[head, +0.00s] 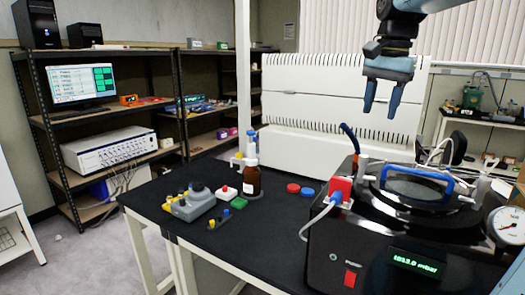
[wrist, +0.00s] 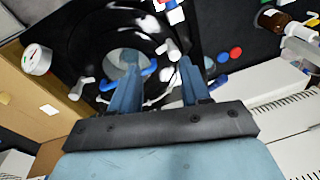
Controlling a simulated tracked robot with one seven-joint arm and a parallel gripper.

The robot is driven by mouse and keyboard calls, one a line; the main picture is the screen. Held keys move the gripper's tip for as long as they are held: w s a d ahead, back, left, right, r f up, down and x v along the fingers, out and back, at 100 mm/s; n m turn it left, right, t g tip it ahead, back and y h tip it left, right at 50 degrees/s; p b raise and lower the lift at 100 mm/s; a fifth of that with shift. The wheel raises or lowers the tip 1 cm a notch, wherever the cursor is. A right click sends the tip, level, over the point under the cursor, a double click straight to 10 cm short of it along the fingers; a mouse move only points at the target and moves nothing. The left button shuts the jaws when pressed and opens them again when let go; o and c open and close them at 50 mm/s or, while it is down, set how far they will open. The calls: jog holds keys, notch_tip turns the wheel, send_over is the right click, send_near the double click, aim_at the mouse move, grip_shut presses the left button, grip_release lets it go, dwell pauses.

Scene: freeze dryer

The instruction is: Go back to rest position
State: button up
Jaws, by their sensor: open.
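My gripper (head: 383,98) is open and empty, with its two blue fingers pointing down in the head view. It hangs in the air above and behind the black freeze dryer (head: 345,240), apart from it. In the wrist view my gripper (wrist: 158,85) shows its spread fingers with nothing between them. The freeze dryer's round lid with a blue handle (head: 415,184) sits on top of the machine. The lid's handle also shows beyond the fingers in the wrist view (wrist: 149,68), partly hidden by them.
A brown bottle (head: 252,181), red and blue caps (head: 293,188) and a grey device (head: 193,205) stand on the black table (head: 150,190). A pressure gauge (head: 507,226) is at the right. A white radiator-like unit (head: 330,110) is behind. Shelves stand at the left.

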jog(key=s+a+f+n+t, duration=0.3)
jog(key=s+f+n, duration=0.5)
jog(key=s+f, duration=0.7)
jog(key=shift+s+t, duration=0.6)
